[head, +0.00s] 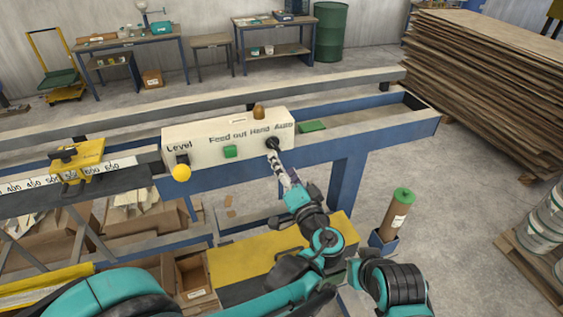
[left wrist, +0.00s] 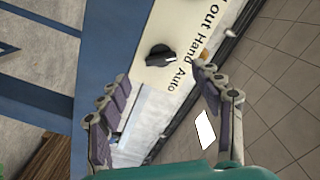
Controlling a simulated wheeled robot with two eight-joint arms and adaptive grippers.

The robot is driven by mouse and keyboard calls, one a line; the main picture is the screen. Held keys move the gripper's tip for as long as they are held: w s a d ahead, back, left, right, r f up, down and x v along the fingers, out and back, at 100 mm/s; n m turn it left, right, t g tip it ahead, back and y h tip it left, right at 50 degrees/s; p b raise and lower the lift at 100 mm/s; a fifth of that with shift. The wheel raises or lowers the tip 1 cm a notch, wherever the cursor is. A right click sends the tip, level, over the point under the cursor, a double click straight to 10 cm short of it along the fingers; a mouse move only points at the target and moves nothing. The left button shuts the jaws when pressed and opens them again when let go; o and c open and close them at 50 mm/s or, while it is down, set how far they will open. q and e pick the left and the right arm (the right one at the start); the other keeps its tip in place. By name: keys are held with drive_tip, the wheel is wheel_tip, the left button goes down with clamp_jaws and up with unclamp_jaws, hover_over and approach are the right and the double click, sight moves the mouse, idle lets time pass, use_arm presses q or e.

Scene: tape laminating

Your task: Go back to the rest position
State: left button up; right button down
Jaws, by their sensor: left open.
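My left gripper (head: 279,165) is in front of the white control box (head: 200,140), just below the black rotary knob (head: 272,143) under the words Hand and Auto. In the left wrist view the left gripper (left wrist: 162,82) has its two fingers spread wide with nothing between them. The black knob (left wrist: 160,56) shows there beyond the fingertips, apart from both fingers. My right gripper is not in view.
The box also carries a green button (head: 230,152), a yellow knob (head: 181,173) and an orange lamp (head: 259,112). Blue machine rails (head: 400,131) run behind. A brown roll with a green top (head: 398,215) stands right of my arm. Open floor lies further right.

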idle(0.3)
use_arm(q)
drive_tip(key=s+a+f+n+g+b, duration=0.2)
drive_tip(key=s+a+f+g, duration=0.3)
drive_tip(key=a, duration=0.4)
drive_tip(key=s+a+f+n+g+b, duration=0.2)
drive_tip(key=s+a+f+b, duration=0.1)
drive_tip(key=a+f, duration=0.55)
drive_tip(key=s+a+f+n+g+h+b, duration=0.1)
drive_tip(key=s+f+h, duration=0.1)
drive_tip(key=s, duration=0.4)
drive_tip(key=s+a+f+n+g+h+b, duration=0.1)
drive_tip(key=s+f+n+g+h+b, duration=0.1)
drive_tip(key=s, duration=0.4)
wheel_tip(320, 180, down, 3)
drive_tip(key=shift+s+a+r+h, duration=0.2)
drive_tip(key=shift+s+h, duration=0.2)
drive_tip(key=shift+h, duration=0.4)
